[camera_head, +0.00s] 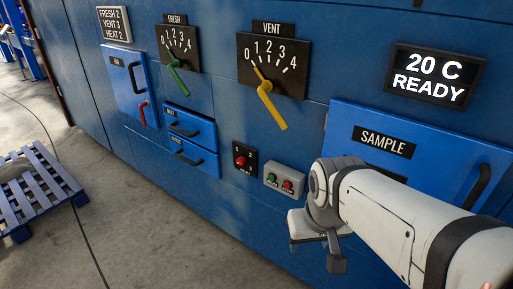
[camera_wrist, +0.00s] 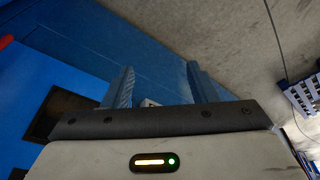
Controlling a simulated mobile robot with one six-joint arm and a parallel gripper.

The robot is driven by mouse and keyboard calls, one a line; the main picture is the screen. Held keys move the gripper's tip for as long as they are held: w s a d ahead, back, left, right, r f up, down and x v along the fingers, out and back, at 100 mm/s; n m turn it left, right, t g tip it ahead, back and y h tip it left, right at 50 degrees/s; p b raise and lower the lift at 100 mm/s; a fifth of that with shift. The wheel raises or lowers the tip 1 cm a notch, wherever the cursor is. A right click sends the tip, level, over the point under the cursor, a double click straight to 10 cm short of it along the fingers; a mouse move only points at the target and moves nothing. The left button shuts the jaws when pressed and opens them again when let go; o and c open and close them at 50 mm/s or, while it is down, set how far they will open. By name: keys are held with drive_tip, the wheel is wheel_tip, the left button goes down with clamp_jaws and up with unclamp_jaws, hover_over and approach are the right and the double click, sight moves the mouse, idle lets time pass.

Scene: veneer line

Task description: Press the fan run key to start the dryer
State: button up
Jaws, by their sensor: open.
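A small grey control box (camera_head: 284,180) is on the blue dryer wall, low and just left of my arm. It bears a green button (camera_head: 271,178) and a red button (camera_head: 287,185); their small labels cannot be read. My gripper (camera_head: 332,258) is open and empty, in front of the wall, below and right of the box. In the wrist view my two fingers (camera_wrist: 163,85) stand apart, with a small pale thing low between them that I cannot make out. A black display (camera_head: 436,77) reads 20 C READY.
A black switch plate (camera_head: 244,158) with a red knob sits left of the box. VENT (camera_head: 290,50) and FRESH (camera_head: 190,45) dials have levers. A SAMPLE door (camera_head: 450,150) is behind my arm. A placard (camera_head: 114,24) reads FRESH 2, VENT 3, HEAT 2. A pallet (camera_head: 35,190) lies left.

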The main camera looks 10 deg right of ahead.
clamp_jaws()
idle(0.3)
idle(1.2)
